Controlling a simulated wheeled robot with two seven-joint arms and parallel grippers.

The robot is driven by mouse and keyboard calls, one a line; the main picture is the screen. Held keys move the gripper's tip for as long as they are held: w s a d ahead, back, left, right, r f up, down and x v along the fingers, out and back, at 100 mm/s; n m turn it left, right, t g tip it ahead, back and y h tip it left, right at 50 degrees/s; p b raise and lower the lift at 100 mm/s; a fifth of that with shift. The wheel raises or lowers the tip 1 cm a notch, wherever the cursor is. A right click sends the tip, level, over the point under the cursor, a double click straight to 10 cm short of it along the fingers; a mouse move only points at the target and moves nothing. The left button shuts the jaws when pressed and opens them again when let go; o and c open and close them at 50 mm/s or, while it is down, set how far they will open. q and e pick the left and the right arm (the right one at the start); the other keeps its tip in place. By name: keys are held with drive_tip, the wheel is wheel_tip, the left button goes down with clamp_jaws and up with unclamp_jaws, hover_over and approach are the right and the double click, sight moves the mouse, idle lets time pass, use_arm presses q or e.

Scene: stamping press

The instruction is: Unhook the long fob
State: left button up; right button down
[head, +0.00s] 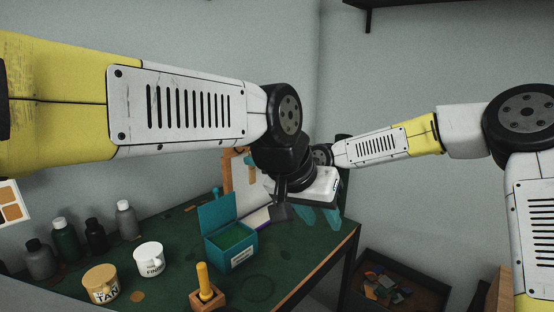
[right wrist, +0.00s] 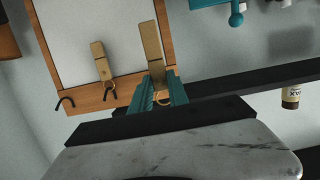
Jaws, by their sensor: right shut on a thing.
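In the right wrist view the long fob (right wrist: 152,45), a tan strip, stands between the teal fingers of my right gripper (right wrist: 160,92), which is shut on it. A metal ring shows at the fob's lower end by the fingers; whether it is on a hook is hidden. A shorter tan fob (right wrist: 101,62) hangs left of it at a dark hook (right wrist: 109,91). Both are in front of the wood-framed board (right wrist: 90,100). In the head view the board (head: 228,172) is mostly covered by my arms. My left gripper (head: 321,215) is apart from it, its teal fingers spread and empty.
An empty dark hook (right wrist: 66,101) is at the board's left. A dark bin (head: 385,288) is at lower right.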

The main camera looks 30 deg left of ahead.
drive_tip(key=shift+v, duration=1.2)
drive_tip(key=shift+d, duration=0.1)
